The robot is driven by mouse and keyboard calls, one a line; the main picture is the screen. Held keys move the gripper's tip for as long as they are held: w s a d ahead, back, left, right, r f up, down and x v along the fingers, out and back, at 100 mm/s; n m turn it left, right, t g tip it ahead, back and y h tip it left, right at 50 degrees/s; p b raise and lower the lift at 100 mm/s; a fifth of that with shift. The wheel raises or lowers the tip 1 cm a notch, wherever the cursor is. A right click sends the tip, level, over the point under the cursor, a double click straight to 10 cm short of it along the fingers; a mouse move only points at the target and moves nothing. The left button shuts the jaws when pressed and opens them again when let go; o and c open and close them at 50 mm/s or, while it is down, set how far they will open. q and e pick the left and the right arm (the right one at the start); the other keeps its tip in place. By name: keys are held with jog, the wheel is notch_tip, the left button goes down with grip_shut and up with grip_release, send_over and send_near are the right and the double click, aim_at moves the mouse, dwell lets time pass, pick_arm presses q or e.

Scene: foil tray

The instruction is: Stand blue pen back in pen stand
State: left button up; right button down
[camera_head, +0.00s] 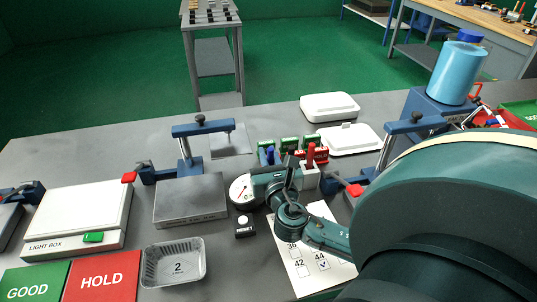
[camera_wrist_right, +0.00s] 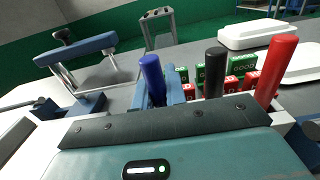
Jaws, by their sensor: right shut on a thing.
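The blue pen (camera_head: 270,155) is upright in my right gripper (camera_head: 270,168), near the middle of the table. In the right wrist view the blue pen (camera_wrist_right: 152,75) rises beside a light blue fingertip; the gripper (camera_wrist_right: 160,98) is shut on it. Its lower end is hidden. The pen stand (camera_head: 310,178) is a pale block just right of the gripper, partly covered by it. A red pen (camera_head: 310,154) and a black pen (camera_wrist_right: 214,78) stand upright there, right of the blue pen. I cannot tell whether the blue pen touches the stand. My left gripper is not in view.
Green and red counter blocks (camera_head: 289,145) stand close behind the pens. A round dial (camera_head: 242,190) and metal block (camera_head: 190,200) lie left. A numbered sheet (camera_head: 295,262) lies in front. A foil tray (camera_head: 152,267) stands front left. Blue clamp fixtures (camera_head: 187,150) rise behind.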

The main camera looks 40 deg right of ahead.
jog(key=shift+f, duration=0.15)
jog(key=c, duration=1.4)
grip_release()
jog(key=shift+o, duration=0.2)
